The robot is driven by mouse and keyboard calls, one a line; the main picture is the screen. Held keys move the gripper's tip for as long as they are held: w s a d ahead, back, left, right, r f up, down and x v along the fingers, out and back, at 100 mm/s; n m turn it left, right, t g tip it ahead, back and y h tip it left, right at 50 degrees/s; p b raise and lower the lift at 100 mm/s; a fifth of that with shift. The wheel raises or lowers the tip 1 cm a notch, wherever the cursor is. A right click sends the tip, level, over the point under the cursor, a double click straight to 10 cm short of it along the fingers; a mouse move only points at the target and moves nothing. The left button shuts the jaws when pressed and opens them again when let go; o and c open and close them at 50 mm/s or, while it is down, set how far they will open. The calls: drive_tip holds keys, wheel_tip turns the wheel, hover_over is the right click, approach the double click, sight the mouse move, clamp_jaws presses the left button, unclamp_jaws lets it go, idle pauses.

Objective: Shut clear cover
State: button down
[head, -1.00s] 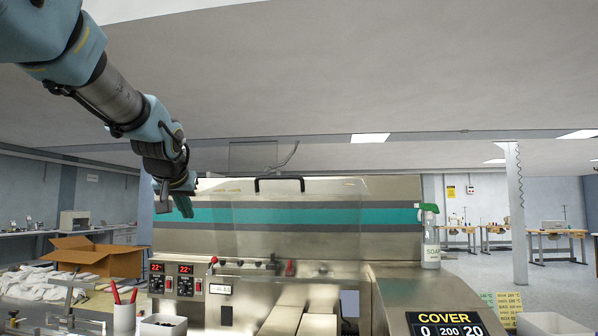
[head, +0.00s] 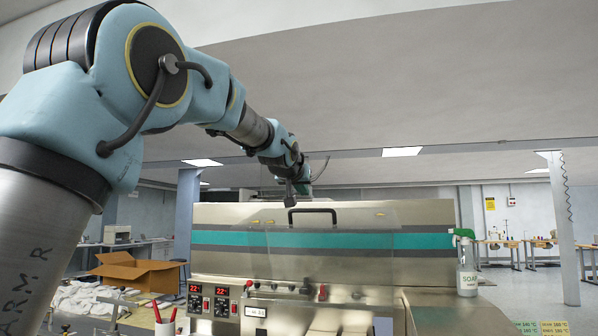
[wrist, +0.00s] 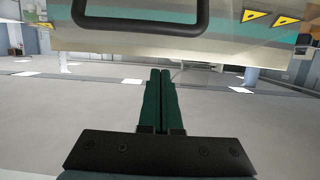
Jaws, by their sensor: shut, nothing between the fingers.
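The clear cover (head: 345,255) is a see-through panel on the front of a steel machine with a teal stripe behind it. Its black bar handle (head: 312,216) is near its upper edge, with yellow marks on either side. The cover's exact tilt is hard to tell. My gripper (head: 291,199) is at the level of the machine's top, just left of and above the handle in the picture. In the wrist view, my gripper's green fingers (wrist: 160,72) are together and empty. The handle (wrist: 150,28) shows beyond the fingertips, apart from them.
A soap spray bottle (head: 467,275) stands at the machine's right. Red temperature displays (head: 208,289) and several levers are below the cover. An open cardboard box (head: 137,271) is at the left. The space above the machine is clear except for my arm.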

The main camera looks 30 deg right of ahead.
sight(301, 227)
drive_tip(key=f, duration=0.1)
drive_tip(key=s+a+f, duration=0.1)
drive_tip(key=shift+s+f, duration=0.15)
drive_tip(key=shift+f, duration=0.15)
drive_tip(key=shift+a+f, duration=0.25)
drive_tip(key=shift+f, duration=0.15)
drive_tip(key=shift+s+b, duration=0.1)
drive_tip(key=shift+b, duration=0.2)
